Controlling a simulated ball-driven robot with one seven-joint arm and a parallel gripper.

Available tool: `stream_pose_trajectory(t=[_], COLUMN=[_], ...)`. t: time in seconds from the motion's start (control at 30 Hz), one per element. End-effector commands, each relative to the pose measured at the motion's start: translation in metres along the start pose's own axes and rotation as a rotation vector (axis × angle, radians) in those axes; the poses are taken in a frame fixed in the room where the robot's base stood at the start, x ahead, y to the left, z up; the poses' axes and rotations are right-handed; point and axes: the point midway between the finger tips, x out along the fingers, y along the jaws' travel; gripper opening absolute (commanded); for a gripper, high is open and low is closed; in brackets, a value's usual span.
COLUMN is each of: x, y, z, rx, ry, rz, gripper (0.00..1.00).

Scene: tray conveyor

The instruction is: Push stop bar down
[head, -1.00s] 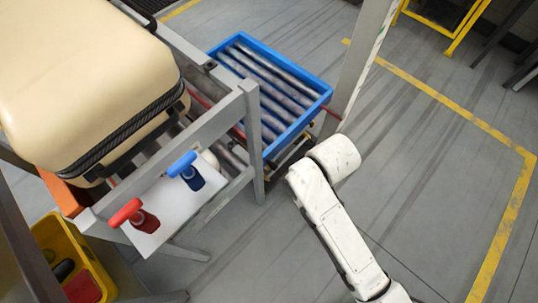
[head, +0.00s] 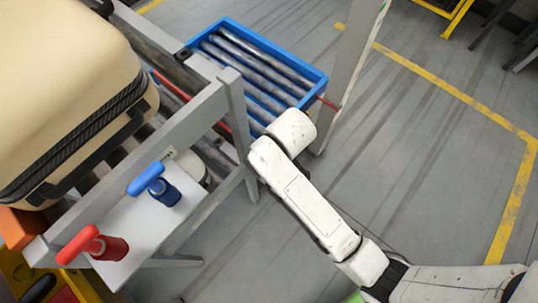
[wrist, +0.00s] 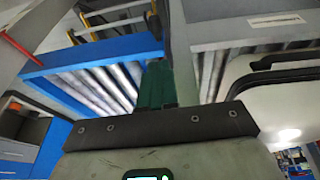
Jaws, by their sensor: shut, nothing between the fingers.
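A thin red bar, which looks like the stop bar, crosses the conveyor between the grey side frame and the post. Its left part (head: 172,86) and its right end (head: 329,103) show in the head view. My arm and the frame hide its middle. A red bar also shows at the upper left of the wrist view (wrist: 20,47). My gripper (wrist: 155,66) has green fingers, closed together and empty, pointing towards the blue-framed rollers. In the head view my wrist hides the fingers. Whether they touch the bar cannot be told.
A blue frame (head: 262,43) surrounds rollers behind the bar. A cream suitcase (head: 65,80) lies on the conveyor at left. Blue (head: 150,180) and red (head: 85,245) handles stand on a white panel. A grey post (head: 350,70) stands just right of the frame.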

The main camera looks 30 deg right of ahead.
Motion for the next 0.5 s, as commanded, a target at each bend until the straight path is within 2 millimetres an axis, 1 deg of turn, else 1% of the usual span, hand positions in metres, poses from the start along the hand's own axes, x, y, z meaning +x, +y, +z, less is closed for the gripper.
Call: stream_pose_trajectory(t=[0.03,0.5], x=[0.010,0.099], y=[0.000,0.000], z=[0.001,0.003], rx=[0.000,0.001], ry=[-0.002,-0.003], rz=[0.000,0.000], gripper=[0.00,0.00])
